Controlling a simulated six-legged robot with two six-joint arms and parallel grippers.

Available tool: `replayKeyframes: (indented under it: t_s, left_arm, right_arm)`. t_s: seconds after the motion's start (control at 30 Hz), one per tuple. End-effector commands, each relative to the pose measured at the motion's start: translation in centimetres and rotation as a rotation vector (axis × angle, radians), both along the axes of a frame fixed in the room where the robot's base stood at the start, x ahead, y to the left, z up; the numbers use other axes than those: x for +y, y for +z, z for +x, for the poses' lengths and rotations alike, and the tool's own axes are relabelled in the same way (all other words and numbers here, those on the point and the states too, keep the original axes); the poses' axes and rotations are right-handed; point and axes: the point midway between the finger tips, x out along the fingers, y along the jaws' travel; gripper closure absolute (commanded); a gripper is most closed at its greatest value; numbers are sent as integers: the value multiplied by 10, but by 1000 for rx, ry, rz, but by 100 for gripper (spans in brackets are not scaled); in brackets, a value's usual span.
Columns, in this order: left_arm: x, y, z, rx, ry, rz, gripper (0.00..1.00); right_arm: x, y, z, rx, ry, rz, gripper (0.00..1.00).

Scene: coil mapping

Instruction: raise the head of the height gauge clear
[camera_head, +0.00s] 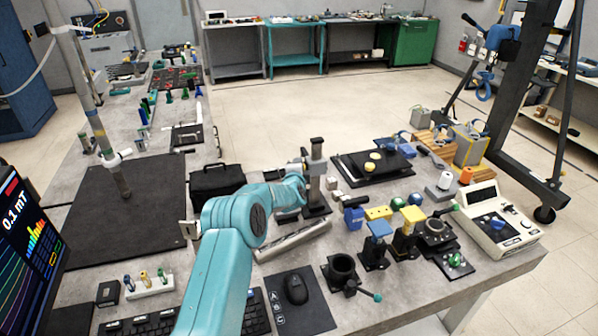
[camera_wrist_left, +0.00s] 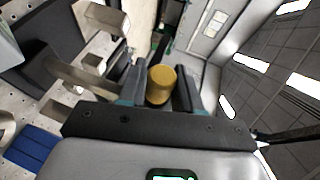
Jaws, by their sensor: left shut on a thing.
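The height gauge (camera_head: 317,165) stands upright on the bench, a dark metal column on a dark base. My left gripper (camera_head: 303,178) is beside its column, about midway up, and my teal forearm hides part of it. In the left wrist view my left gripper (camera_wrist_left: 158,88) is shut on a short yellow cylindrical knob (camera_wrist_left: 161,82), which sits between the two dark fingers. I cannot make out the gauge's head apart from the column in the head view. My right gripper is not in view.
A black case (camera_head: 216,181) stands left of the gauge, and a grey metal bar (camera_head: 292,240) lies in front. A black plate (camera_head: 372,165) with yellow pieces is behind right. Blue and yellow fixtures (camera_head: 378,240) crowd the right. A dark mat (camera_head: 120,215) is at left.

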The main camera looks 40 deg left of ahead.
Motion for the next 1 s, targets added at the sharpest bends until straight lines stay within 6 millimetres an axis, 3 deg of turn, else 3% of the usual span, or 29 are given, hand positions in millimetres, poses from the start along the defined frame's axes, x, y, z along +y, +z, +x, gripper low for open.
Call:
replayKeyframes:
  t_s: [0.1,0.13,0.17,0.63,1.0]
  left_arm:
    - [-1,2,2,-3,-4,4,100]
    - [-1,2,2,-3,-4,4,57]
    - [-1,2,2,-3,-4,4,47]
    - [-8,1,-7,1,-1,-1,46]
    - [-48,14,-56,2,-2,-1,46]
  right_arm:
    - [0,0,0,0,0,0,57]
    - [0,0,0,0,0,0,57]
    - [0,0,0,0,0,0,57]
    - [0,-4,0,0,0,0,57]
    - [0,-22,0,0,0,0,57]
